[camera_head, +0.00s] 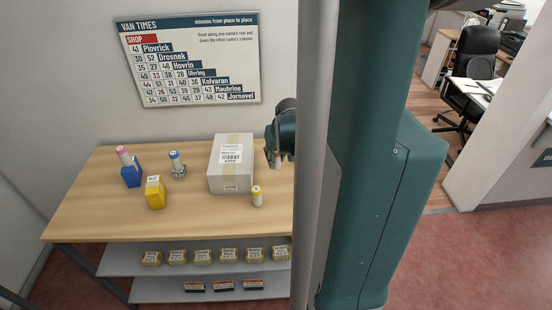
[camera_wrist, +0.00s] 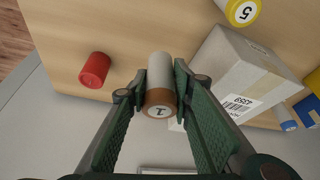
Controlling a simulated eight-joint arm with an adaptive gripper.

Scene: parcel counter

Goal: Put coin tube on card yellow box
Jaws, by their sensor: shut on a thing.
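My gripper (camera_wrist: 160,84) is shut on a coin tube (camera_wrist: 160,65), white with a brown end marked 1, in the wrist view. One finger lies on each side of it. In the head view my gripper (camera_head: 273,157) is at the right of the counter, beside the parcel and partly hidden by my own column; the held tube cannot be made out there. The yellow box (camera_head: 155,193) stands at the front left of the counter, apart from my gripper. Its top looks bare. A bit of yellow (camera_wrist: 313,80) shows at the wrist view's right edge.
A grey parcel (camera_head: 229,178) stands between my gripper and the yellow box. A yellow-capped tube (camera_head: 257,199) is in front of it. A blue box (camera_head: 131,176) carries a pink-capped tube (camera_head: 123,155). A blue-capped tube (camera_head: 175,160) stands nearby. A red cylinder (camera_wrist: 95,70) lies near my gripper.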

